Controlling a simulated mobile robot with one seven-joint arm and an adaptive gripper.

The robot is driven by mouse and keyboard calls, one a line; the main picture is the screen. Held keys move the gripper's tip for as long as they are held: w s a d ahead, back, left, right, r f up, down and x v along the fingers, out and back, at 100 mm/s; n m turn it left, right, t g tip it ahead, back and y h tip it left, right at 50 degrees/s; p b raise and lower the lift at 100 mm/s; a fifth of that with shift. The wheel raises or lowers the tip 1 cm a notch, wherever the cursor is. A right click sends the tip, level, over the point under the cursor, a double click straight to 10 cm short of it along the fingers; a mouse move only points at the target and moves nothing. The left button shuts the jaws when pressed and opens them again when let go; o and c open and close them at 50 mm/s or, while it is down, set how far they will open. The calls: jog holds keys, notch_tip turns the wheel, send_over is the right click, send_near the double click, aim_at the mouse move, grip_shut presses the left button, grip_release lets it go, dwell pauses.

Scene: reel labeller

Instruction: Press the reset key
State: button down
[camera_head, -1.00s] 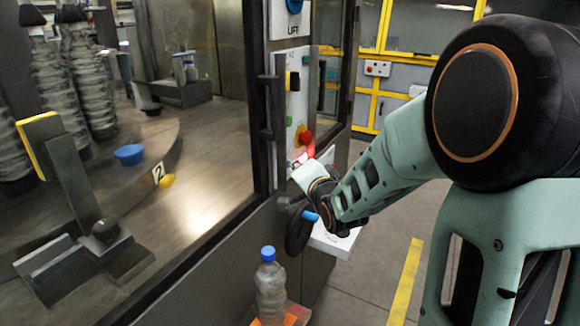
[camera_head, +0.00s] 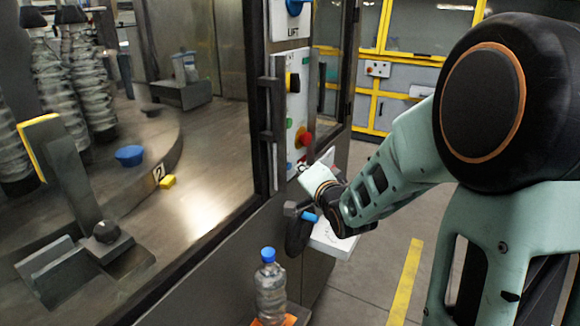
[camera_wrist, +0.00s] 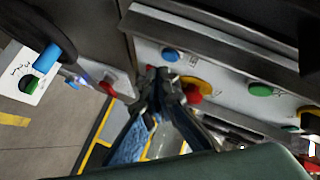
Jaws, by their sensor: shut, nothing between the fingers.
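The control panel (camera_head: 297,100) is upright on the machine's front post in the head view. The wrist view shows a round blue button (camera_wrist: 170,55), a red stop knob (camera_wrist: 193,93) on a yellow ring and a green button (camera_wrist: 260,90) along the panel. I cannot read which is labelled reset. My gripper (camera_wrist: 161,76) is shut and empty, its tips over the panel's near edge, just below the blue button in the picture. I cannot tell whether they touch. In the head view my wrist hides the tips and the panel's lower end is hard to make out.
A handwheel with a blue handle (camera_head: 309,217) sits below my wrist, close to it. A blue-capped bottle (camera_head: 270,290) stands at the machine's front. A dark door frame and handle (camera_head: 267,120) run left of the panel. The floor at the right is clear.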

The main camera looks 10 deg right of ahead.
jog(key=shift+s+d+p, duration=0.45)
jog(key=shift+s+d, duration=0.3)
jog(key=shift+d, duration=0.25)
jog(key=shift+s+d+p, duration=0.45)
jog(key=shift+s+d, duration=0.25)
jog(key=shift+d, duration=0.3)
